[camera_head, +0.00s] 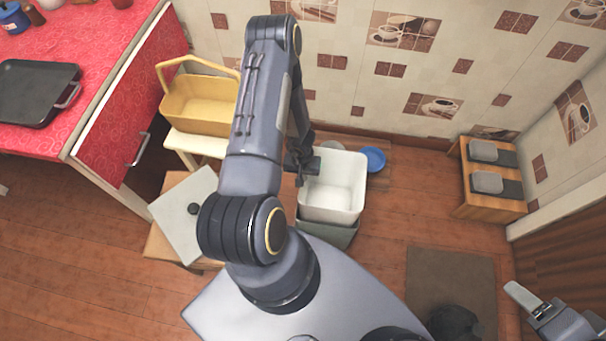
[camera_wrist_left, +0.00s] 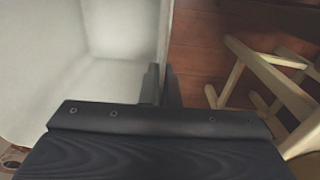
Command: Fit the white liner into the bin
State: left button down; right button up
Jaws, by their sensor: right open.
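The white liner (camera_head: 343,191) is an open box, upright over the dark grey bin (camera_head: 332,233) on the floor. The bin's near side shows below the liner; I cannot tell how deep the liner sits in it. My left gripper (camera_head: 303,168) is at the liner's left rim. In the left wrist view, the two fingers (camera_wrist_left: 163,86) are closed on the wall of the liner (camera_wrist_left: 118,40), one finger on each side. My right gripper (camera_head: 524,301) is open and empty at the lower right, far from the bin.
A yellow basket (camera_head: 200,105) stands on a pale stool (camera_head: 190,143) left of the bin. A low wooden stand with a white board (camera_head: 178,222) is nearer. A blue bowl (camera_head: 373,158) lies behind the liner. A wooden rack (camera_head: 490,205) stands right; floor between is clear.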

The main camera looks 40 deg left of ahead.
pick_arm(q)
notch_tip(320, 180, down, 8)
jog(key=b, duration=0.6)
dwell(0.4)
jog(key=c, duration=1.6)
grip_release()
notch_tip(320, 180, up, 8)
jog(key=p, duration=0.2)
jog(key=shift+p, duration=0.4)
jog(key=shift+a+f, duration=0.1)
